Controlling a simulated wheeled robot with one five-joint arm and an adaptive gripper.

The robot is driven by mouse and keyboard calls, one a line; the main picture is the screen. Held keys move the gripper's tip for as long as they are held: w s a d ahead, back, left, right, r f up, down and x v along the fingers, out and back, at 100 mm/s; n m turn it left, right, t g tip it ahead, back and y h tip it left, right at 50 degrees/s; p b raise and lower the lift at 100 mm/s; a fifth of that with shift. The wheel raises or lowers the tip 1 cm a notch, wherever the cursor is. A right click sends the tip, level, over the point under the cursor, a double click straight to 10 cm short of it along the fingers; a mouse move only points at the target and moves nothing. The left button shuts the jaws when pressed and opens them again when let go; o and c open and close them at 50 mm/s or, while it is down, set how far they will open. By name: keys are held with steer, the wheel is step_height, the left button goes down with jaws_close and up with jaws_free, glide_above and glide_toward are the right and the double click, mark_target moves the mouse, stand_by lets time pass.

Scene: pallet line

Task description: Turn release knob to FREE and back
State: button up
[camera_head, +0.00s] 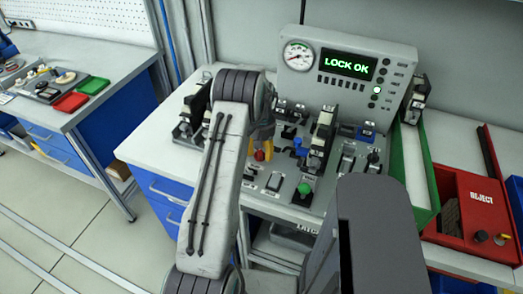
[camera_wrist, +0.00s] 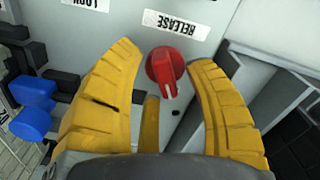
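The release knob (camera_wrist: 165,70) is red and sits on a light grey panel in the wrist view, beside a white RELEASE label (camera_wrist: 174,23) that appears upside down. My gripper (camera_wrist: 168,60) has yellow fingers spread apart on either side of the knob, with visible gaps, so it is open and holds nothing. In the head view the red knob (camera_head: 260,155) shows low on the station panel, with my gripper (camera_head: 262,140) right at it, partly hidden behind my arm. The display (camera_head: 348,64) reads LOCK OK in green.
A blue lever handle (camera_wrist: 33,110) stands left of the fingers in the wrist view. In the head view, a green button (camera_head: 304,189) and several switches and clamps crowd the panel. A green tray (camera_head: 417,178) and a red REJECT bin (camera_head: 470,212) stand to the right.

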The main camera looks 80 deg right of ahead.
jaws_close()
steer(key=shift+n, duration=0.3)
steer(key=shift+f+n+b, duration=0.15)
steer(key=shift+n+b, duration=0.35)
steer(key=shift+b, duration=0.2)
steer(key=n+b, duration=0.1)
steer(key=n, duration=0.2)
steer(key=shift+w+d+n+b, duration=0.1)
steer(key=shift+n+b, duration=0.2)
steer(key=shift+b, duration=0.1)
steer(key=n+b, duration=0.1)
steer(key=n, duration=0.2)
steer(key=shift+w+n+b, duration=0.1)
steer(key=shift+n+b, duration=0.25)
steer(key=shift+n, duration=1.45)
